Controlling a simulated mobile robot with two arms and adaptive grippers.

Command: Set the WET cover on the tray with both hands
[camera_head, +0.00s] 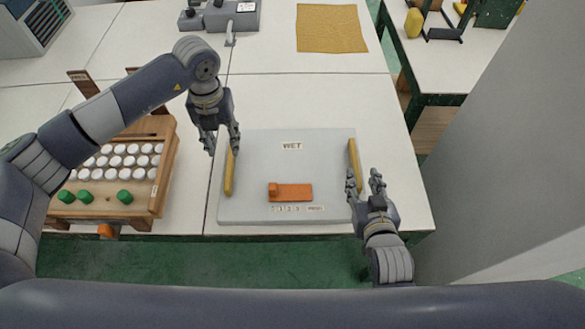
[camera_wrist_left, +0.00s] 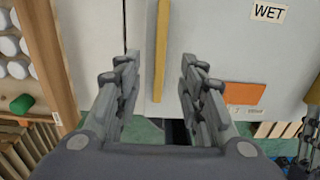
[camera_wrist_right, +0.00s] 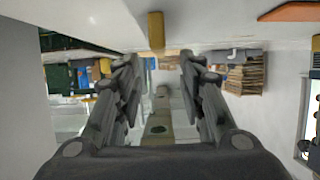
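The WET cover (camera_head: 300,165) is a flat pale grey panel on the white table, with a WET label, an orange block (camera_head: 290,193) and a row of small labels. Whether a tray lies under it cannot be told. It has a yellow handle on the left (camera_head: 229,173) and one on the right (camera_head: 354,163). My left gripper (camera_head: 221,147) is open above the left handle; in the left wrist view that handle (camera_wrist_left: 161,45) appears between the fingers, not gripped. My right gripper (camera_head: 365,182) is open near the right handle, whose end (camera_wrist_right: 156,32) shows ahead of the fingertips.
A wooden rack (camera_head: 158,180) with white and green caps stands left of the cover. A yellow cloth (camera_head: 331,29) and a grey device (camera_head: 233,15) lie at the back. A grey wall or pillar (camera_head: 510,150) is at the right. The table behind the cover is clear.

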